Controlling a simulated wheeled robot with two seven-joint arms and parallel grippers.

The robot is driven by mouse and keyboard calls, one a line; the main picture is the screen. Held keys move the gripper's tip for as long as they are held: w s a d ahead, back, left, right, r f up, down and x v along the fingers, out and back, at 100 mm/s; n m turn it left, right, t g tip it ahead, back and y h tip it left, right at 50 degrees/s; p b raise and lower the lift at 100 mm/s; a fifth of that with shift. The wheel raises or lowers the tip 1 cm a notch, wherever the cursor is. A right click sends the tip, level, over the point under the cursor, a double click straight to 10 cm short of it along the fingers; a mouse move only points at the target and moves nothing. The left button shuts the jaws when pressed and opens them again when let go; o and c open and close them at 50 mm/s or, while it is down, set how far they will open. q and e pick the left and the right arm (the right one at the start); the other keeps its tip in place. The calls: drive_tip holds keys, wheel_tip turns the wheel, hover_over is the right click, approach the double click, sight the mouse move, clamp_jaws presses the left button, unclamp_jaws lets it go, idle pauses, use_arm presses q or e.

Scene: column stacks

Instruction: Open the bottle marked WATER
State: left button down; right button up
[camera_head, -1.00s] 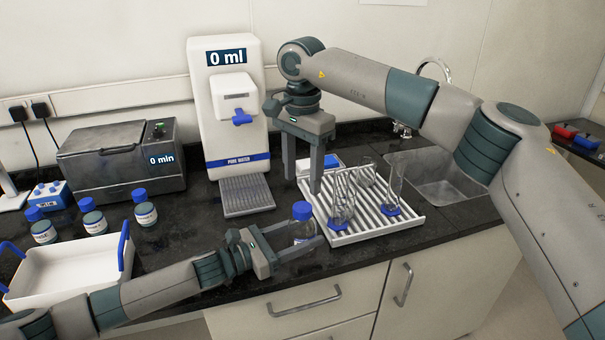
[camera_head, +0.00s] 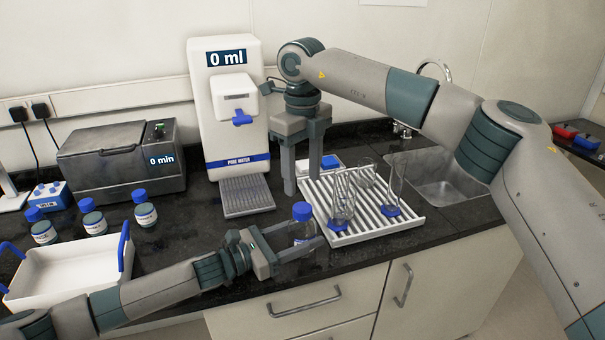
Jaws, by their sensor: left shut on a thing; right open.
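A clear bottle with a blue cap (camera_head: 302,211) stands upright near the front of the dark counter. My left gripper (camera_head: 301,235) is shut around its body from the left. A label shows on it, but I cannot read it. My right gripper (camera_head: 302,185) points down above and behind the bottle, open and empty, apart from the cap.
A white rack (camera_head: 345,236) with glassware stands close to the right of the held bottle. A water dispenser (camera_head: 228,140) reading "0 ml" stands behind. A white tray (camera_head: 60,283) with blue handles, a grey heater box (camera_head: 115,160) and a sink (camera_head: 440,172) are also on the counter.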

sight(303, 207)
drive_tip(key=m, duration=1.4)
drive_tip(key=shift+m, duration=0.4)
drive_tip(key=m, duration=1.3)
drive_tip(key=shift+m, duration=0.3)
drive_tip(key=shift+f, duration=4)
